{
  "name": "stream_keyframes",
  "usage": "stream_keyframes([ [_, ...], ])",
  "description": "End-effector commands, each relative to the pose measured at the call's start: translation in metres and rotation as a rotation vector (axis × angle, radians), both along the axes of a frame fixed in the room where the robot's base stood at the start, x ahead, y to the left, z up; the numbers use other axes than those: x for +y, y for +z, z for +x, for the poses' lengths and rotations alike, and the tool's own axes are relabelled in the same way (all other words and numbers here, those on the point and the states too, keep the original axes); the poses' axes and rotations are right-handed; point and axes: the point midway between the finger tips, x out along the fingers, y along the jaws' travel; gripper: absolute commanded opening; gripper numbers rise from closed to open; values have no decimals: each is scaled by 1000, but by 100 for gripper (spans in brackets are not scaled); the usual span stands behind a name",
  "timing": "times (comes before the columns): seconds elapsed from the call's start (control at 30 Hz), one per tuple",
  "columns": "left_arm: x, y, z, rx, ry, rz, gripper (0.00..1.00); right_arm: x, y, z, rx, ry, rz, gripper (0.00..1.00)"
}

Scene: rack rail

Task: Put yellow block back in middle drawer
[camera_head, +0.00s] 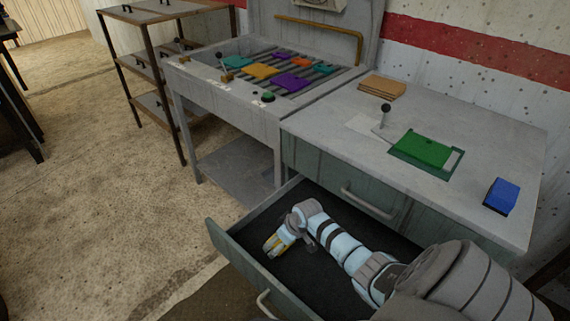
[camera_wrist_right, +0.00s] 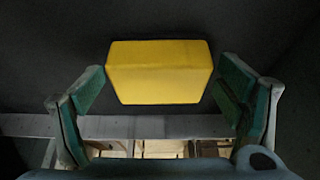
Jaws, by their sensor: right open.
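An open drawer (camera_head: 325,284) with a dark floor sticks out below a shut upper drawer (camera_head: 330,180) of the workbench. My right arm reaches into it. My right gripper (camera_head: 272,247) is low inside, near the drawer's front left part. The yellow block (camera_wrist_right: 160,72) shows in the right wrist view against a dark surface, in the span between the two fingers of my open right gripper (camera_wrist_right: 165,105). Gaps show on both sides, so the fingers do not touch it. In the head view only a little yellow shows at the fingers. My left gripper is not in view.
The worktop (camera_head: 490,130) above holds a green panel (camera_head: 425,150), a blue block (camera_head: 501,196), a black-knobbed lever (camera_head: 385,115) and brown boards (camera_head: 382,87). A rack table (camera_head: 225,95) with coloured plates stands at the back.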

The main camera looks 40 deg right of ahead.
Motion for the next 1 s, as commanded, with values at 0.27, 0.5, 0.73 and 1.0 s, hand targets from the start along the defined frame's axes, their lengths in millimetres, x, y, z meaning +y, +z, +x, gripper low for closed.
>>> stream_keyframes([
  [0.27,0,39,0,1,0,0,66,-3,61,-23,0,2,-3,87],
  [0.5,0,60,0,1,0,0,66,-5,107,-44,0,1,-2,87],
  [0.73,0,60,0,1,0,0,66,-5,112,-47,0,0,0,87],
  [1.0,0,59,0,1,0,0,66,-4,111,-46,0,0,0,87],
])
